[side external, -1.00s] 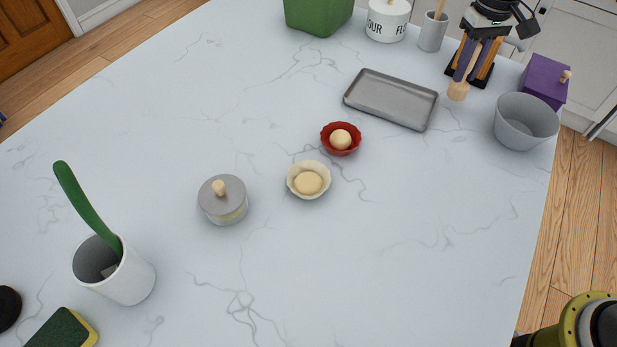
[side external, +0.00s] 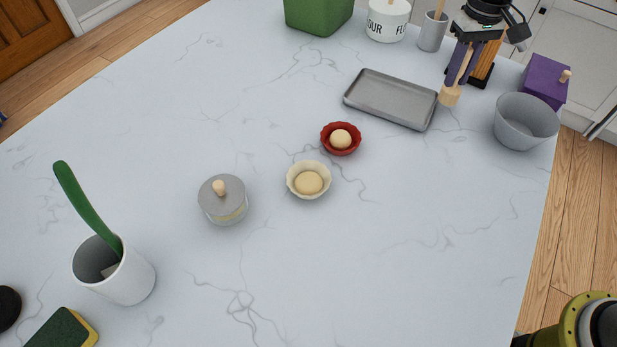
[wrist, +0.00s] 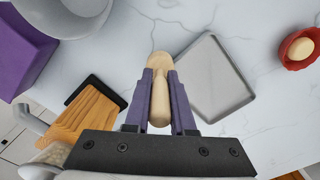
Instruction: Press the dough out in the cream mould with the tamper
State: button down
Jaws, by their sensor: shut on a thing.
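The cream mould (side external: 294,188) sits on the worktop in the middle of the side view, with pale dough (side external: 309,182) in it that looks flattened. A red mould (side external: 340,149) behind it holds a rounder ball of dough (side external: 341,139); it also shows in the wrist view (wrist: 286,57). My gripper (side external: 462,74) is at the back right, shut on the wooden tamper (side external: 449,96). In the wrist view my gripper (wrist: 160,100) has its purple fingers on either side of the tamper (wrist: 159,62). The tamper is beside the tray, away from both moulds.
A grey tray (side external: 391,99) lies between my gripper and the moulds. A grey bowl (side external: 525,122), purple box (side external: 544,80) and wooden block (side external: 483,66) stand near my gripper. A lidded jar (side external: 222,200) stands left of the cream mould.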

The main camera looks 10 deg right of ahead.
jog(key=shift+s+a, duration=0.3)
jog(key=shift+a, duration=0.45)
jog(key=shift+s+a, duration=0.3)
jog(key=shift+a, duration=0.45)
jog(key=shift+s+a, duration=0.1)
jog(key=shift+a, duration=0.25)
jog(key=shift+s+a, duration=0.15)
jog(key=shift+a, duration=0.15)
jog(key=shift+s+a, duration=0.1)
jog(key=shift+a, duration=0.2)
jog(key=shift+s+a, duration=0.25)
jog(key=shift+a, duration=0.4)
jog(key=shift+s+a, duration=0.25)
jog(key=shift+a, duration=0.35)
jog(key=shift+s+a, duration=0.1)
jog(key=shift+a, duration=0.25)
jog(key=shift+s+a, duration=0.15)
jog(key=shift+a, duration=0.15)
jog(key=shift+s+a, duration=0.1)
jog(key=shift+a, duration=0.2)
jog(key=shift+s+a, duration=0.25)
jog(key=shift+a, duration=0.4)
jog(key=shift+s+a, duration=0.25)
jog(key=shift+a, duration=0.35)
